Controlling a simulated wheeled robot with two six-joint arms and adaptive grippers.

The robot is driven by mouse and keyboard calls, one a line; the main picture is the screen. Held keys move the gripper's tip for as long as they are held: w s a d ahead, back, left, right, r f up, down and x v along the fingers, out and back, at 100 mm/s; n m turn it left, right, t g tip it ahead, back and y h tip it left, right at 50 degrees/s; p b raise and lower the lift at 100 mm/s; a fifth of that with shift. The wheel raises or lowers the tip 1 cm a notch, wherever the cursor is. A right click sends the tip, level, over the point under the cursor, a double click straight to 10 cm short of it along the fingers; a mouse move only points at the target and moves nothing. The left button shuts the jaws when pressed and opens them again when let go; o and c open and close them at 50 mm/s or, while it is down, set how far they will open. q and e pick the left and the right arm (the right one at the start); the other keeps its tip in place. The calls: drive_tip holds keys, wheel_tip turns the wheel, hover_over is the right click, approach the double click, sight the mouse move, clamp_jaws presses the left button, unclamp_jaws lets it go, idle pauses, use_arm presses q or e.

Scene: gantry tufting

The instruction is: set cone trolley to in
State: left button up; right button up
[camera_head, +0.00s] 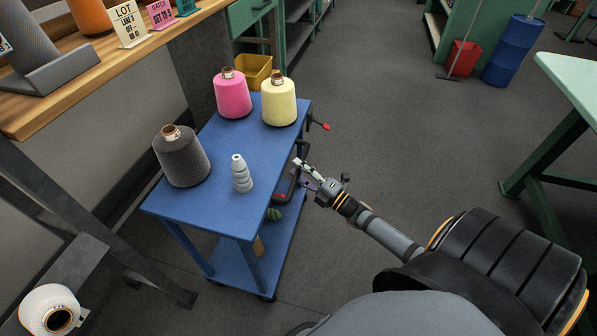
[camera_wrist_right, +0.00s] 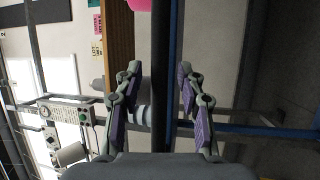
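The cone trolley is a blue two-shelf cart (camera_head: 222,142) in the middle of the head view. Its top bears a pink cone (camera_head: 233,96), a pale yellow cone (camera_head: 279,104), a dark grey cone (camera_head: 182,160) and a stack of small white pieces (camera_head: 241,174). A black handle (camera_head: 291,183) is on the trolley's right side. My right gripper (camera_head: 308,171) is at this handle. In the right wrist view, its fingers (camera_wrist_right: 158,92) are apart on either side of a dark bar (camera_wrist_right: 161,60), with a gap visible on the left. My left gripper is not in view.
A wooden counter (camera_head: 120,58) with signs stands left of the trolley, and a white cone (camera_head: 48,310) is at lower left. A yellow bin (camera_head: 253,70) is at the trolley's far end. A green table (camera_head: 578,83) stands at right. The floor (camera_head: 420,130) between is clear.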

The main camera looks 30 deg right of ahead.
drive_tip(key=shift+w+a, duration=0.1)
drive_tip(key=shift+w, duration=0.15)
clamp_jaws()
idle(0.3)
